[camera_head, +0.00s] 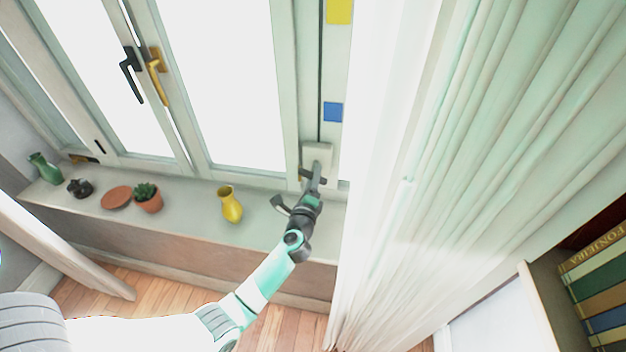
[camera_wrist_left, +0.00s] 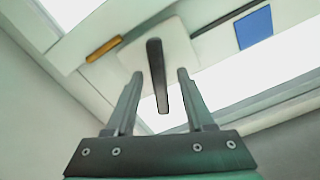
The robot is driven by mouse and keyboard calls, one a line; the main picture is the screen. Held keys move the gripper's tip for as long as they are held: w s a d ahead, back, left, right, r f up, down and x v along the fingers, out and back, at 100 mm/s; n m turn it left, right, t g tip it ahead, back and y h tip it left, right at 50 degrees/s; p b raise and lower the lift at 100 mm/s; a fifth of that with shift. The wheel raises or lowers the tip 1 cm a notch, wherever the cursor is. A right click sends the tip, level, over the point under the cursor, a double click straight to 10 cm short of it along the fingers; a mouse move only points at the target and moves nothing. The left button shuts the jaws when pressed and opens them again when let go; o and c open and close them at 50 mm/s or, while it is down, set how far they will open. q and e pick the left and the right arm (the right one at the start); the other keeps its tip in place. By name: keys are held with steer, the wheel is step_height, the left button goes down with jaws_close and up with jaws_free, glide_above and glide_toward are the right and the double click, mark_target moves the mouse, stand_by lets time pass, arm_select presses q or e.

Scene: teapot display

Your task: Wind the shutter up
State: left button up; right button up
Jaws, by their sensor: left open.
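A white winder box (camera_head: 317,155) is fixed low on the window frame's right side. It also fills the upper middle of the left wrist view (camera_wrist_left: 182,48). A dark grey handle (camera_wrist_left: 157,75) juts from it toward my left gripper (camera_head: 312,180). My left gripper is open, with one finger on each side of the handle's free end in the left wrist view (camera_wrist_left: 160,76). Gaps show between the handle and both fingers. In the head view the fingers and handle overlap, so contact is unclear there. I cannot make out the shutter itself; the panes are bright white. My right gripper is not in view.
A potted succulent (camera_head: 148,198) and a green vase (camera_head: 45,168) are farther left. A pale curtain (camera_head: 470,150) hangs close on the right. Blue (camera_head: 333,112) and yellow (camera_head: 339,11) patches are above the box.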

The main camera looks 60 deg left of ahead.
arm_select(q)
steer(key=p+v, duration=0.1)
steer(key=v, duration=1)
steer(key=shift+s+d+p, duration=0.2)
steer(key=shift+d+p, duration=0.05)
steer(key=shift+p, duration=0.05)
